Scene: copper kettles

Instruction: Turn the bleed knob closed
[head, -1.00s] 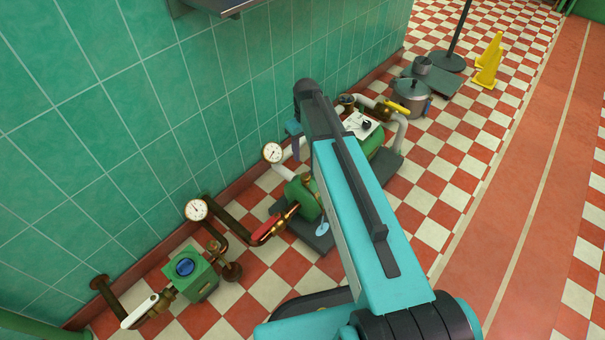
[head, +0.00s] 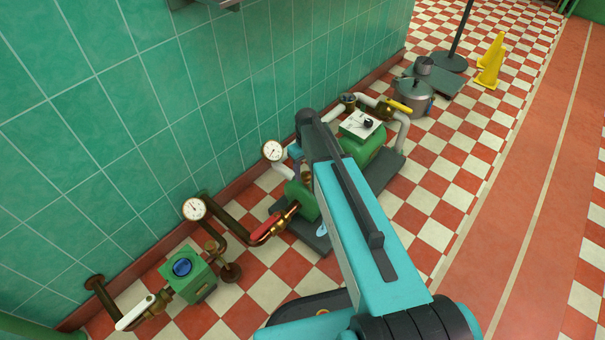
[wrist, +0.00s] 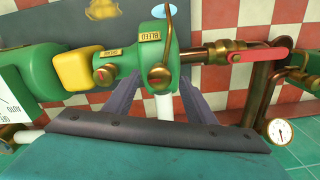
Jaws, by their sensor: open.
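In the wrist view, a green pump body carries a BLEED plate (wrist: 143,37), seen upside down. Near it is a round brass knob (wrist: 159,76), which I take for the bleed knob, with a thin curved brass rod beside it. A second brass knob (wrist: 104,75) with a red mark sits left of it, by another small plate (wrist: 112,53). My gripper (wrist: 160,98) is open, its two dark fingers spread either side of the green body and the white pipe below the bleed knob. Nothing is held. In the head view my arm hides the knob and most of the gripper.
A red lever (wrist: 265,55) on brass piping lies right of the pump in the wrist view. In the head view, a gauge (head: 273,151) and tiled wall stand behind, a control box (head: 361,124) beyond.

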